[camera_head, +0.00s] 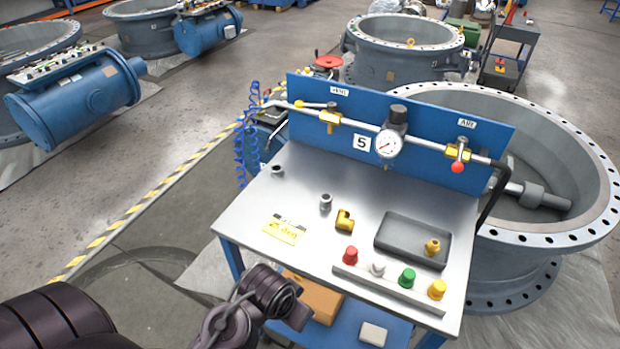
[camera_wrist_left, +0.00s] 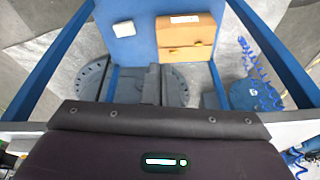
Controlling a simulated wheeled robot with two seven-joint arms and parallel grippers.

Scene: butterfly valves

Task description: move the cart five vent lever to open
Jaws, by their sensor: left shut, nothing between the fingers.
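Cart five is a metal-topped cart (camera_head: 300,185) with a blue back panel (camera_head: 425,180) and a "5" plate (camera_head: 361,142). Below the VENT label (camera_head: 339,91), a brass vent valve (camera_head: 330,118) sits on the silver pipe. My left gripper (camera_head: 298,312) is low, in front of the cart's near left edge, well below and apart from the lever. In the left wrist view, its fingers (camera_wrist_left: 152,78) are shut and empty, facing the cart's lower shelf. My right gripper is not seen.
A gauge (camera_head: 388,144) and a red-tipped air valve (camera_head: 458,155) share the pipe. Loose fittings, a dark tray (camera_head: 391,246) and coloured caps (camera_head: 408,278) are on the top. Blue coiled hose (camera_head: 247,150) hangs left. Large flanged bodies stand behind and right. Floor left is open.

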